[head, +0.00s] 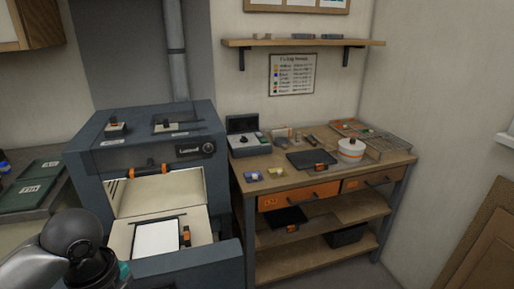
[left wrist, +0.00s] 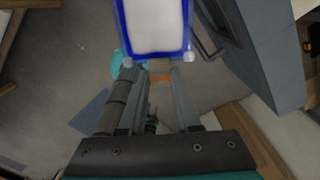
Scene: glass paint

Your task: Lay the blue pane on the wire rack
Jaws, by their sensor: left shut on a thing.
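The blue pane (left wrist: 154,50), with a blue border and a white middle, shows at the top of the left wrist view. My left gripper (left wrist: 156,72) is at its near edge, one finger by each near corner, shut on it. The grip itself is blurred. In the head view my left arm comes in at the lower left, and its gripper and the pane are not visible there. A flat rack with thin bars, seemingly the wire rack (head: 387,139), lies on the workbench at the back right. My right gripper is not in view.
A dark kiln (head: 88,156) stands left of the workbench, its front open over a white sheet (head: 158,242). The bench top (head: 290,184) holds a blue item (head: 253,176), a yellow item (head: 277,174), a dark tray (head: 306,159) and a white pot (head: 351,150).

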